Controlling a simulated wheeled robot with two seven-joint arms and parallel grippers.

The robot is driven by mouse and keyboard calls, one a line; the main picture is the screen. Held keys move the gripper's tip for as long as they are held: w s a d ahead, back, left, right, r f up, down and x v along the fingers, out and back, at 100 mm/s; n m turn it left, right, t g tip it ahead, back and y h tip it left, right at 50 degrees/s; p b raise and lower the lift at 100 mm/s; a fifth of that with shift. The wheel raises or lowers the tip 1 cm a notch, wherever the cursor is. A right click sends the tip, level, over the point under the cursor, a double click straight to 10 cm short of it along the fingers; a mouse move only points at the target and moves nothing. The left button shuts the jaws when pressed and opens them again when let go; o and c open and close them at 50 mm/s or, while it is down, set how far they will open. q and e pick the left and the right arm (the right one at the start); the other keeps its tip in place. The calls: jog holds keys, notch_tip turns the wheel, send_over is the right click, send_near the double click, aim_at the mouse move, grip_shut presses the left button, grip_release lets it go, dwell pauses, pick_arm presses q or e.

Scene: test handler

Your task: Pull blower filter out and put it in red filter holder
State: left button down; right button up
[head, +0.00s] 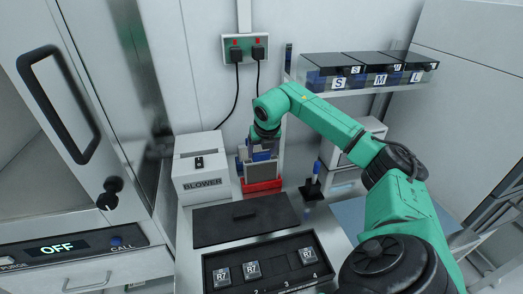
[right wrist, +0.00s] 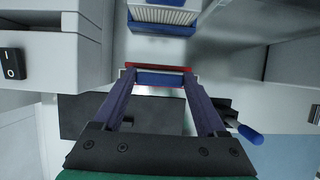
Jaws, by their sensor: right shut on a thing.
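The white blower (head: 202,180) stands left of the red filter holder (head: 262,186) in the head view. My right gripper (head: 263,151) is over the holder, pointing down. It is shut on the blower filter (head: 266,174), whose grey face shows below the gripper, just above or in the red holder; I cannot tell how far it is seated. In the right wrist view my right gripper (right wrist: 159,78) has the filter's blue edge (right wrist: 160,79) between its fingertips, with the red holder's rim (right wrist: 158,67) around it. My left gripper is not in view.
A pleated white and blue part (right wrist: 165,14) is beyond the fingertips. A dark mat (head: 245,222) and a black tray (head: 266,270) with several R7 blocks lie in front. A black stand with a blue-topped tool (head: 313,182) is close on the right. Bins on a shelf (head: 365,82) are behind.

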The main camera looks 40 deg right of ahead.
jog(key=shift+f+b, duration=0.8)
jog(key=shift+f, duration=0.3)
jog(key=o, duration=1.4)
jog(key=shift+r, duration=0.1)
jog(key=shift+s+r, duration=0.15)
jog(key=shift+r, duration=0.15)
jog(key=b+v, duration=0.1)
jog(key=v, duration=1.2)
jog(key=shift+r, duration=0.3)
jog(key=shift+s+a, duration=0.15)
jog(key=shift+a, duration=0.05)
